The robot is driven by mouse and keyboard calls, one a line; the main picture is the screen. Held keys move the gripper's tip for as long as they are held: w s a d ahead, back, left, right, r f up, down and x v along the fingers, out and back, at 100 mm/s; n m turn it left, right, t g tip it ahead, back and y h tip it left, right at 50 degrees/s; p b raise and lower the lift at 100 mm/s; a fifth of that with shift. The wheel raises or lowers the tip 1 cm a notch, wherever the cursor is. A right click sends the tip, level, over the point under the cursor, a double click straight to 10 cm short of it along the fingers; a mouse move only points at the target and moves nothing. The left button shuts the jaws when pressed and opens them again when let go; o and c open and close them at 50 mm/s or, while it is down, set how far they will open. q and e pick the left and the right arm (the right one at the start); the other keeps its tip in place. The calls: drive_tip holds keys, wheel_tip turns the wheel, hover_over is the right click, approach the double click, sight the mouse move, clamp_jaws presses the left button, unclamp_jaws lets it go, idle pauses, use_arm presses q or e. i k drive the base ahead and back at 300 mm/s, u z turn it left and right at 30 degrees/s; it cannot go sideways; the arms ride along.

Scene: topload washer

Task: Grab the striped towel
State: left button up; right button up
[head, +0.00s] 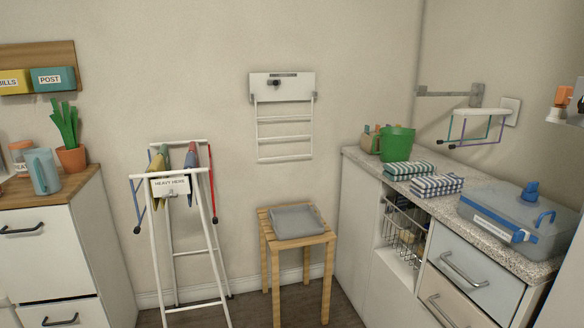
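Two folded striped towels lie on the speckled countertop (478,208) at the right. One is green and white (408,170), just in front of a green bucket. The other is dark and white (437,186), nearer and slightly to the right. They lie close together; I cannot tell whether they touch. Both look flat and uncovered. Neither of my grippers is in view.
A blue-lidded clear container (515,215) stands right of the towels. The green bucket (397,144) is behind them. A wire basket (405,228) sits below the counter edge. A white folding rack (172,190) stands left.

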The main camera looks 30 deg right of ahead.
sight(407, 170)
drive_tip(key=z, duration=0.3)
drive_tip(key=i, duration=2)
drive_tip(key=z, duration=0.95)
